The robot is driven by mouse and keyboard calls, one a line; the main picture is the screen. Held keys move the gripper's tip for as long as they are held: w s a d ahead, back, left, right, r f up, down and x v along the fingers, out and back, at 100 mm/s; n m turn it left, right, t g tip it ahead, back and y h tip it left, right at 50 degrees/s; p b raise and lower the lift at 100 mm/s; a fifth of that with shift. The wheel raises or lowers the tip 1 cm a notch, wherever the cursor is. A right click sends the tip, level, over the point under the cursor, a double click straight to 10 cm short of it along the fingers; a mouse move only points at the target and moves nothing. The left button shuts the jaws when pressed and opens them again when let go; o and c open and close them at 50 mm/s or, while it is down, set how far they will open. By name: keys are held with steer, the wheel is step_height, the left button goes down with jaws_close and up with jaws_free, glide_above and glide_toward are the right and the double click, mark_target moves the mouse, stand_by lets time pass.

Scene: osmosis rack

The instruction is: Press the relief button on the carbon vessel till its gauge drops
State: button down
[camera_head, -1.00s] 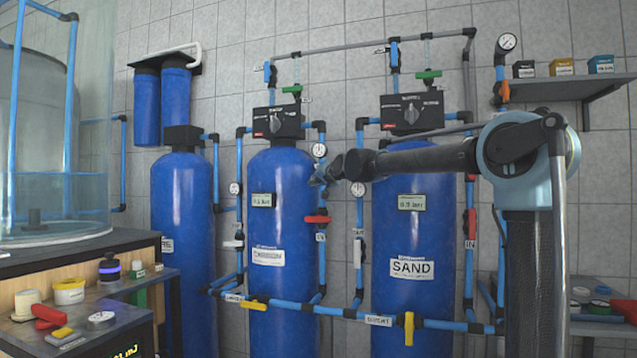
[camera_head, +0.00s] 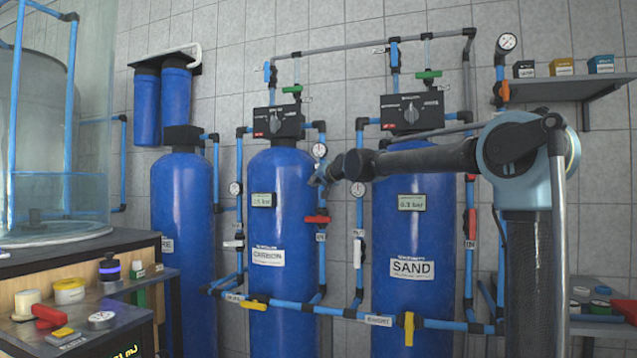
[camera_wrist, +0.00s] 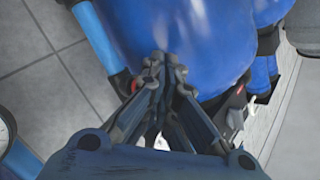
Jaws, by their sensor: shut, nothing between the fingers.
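The carbon vessel (camera_head: 283,225) is the middle blue tank, labelled CARBON, with a black control head (camera_head: 278,122) on top and a small display (camera_head: 262,200) on its front. The display's figures are too small to read surely. A round white gauge (camera_head: 320,150) sits on the pipe at its upper right. My gripper (camera_head: 316,180) is at the upper right side of this tank, just below that gauge. In the wrist view my gripper (camera_wrist: 163,68) is shut and empty, its tips against a blue tank surface (camera_wrist: 165,25). I cannot tell whether they touch. The relief button cannot be made out.
The sand vessel (camera_head: 412,240) stands to the right, behind my arm. Another blue tank (camera_head: 181,240) stands left. Blue pipes with coloured valve handles run between and in front of the tanks. A cluttered bench (camera_head: 130,285) is at lower left; a shelf (camera_head: 570,92) is at upper right.

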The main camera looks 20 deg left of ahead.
steer(key=shift+w, duration=0.8)
stand_by(0.9)
steer(key=shift+s, duration=0.1)
stand_by(0.8)
steer(key=shift+s, duration=0.85)
steer(key=shift+s, duration=0.1)
steer(key=shift+s+a, duration=0.2)
steer(key=shift+s, duration=2.15)
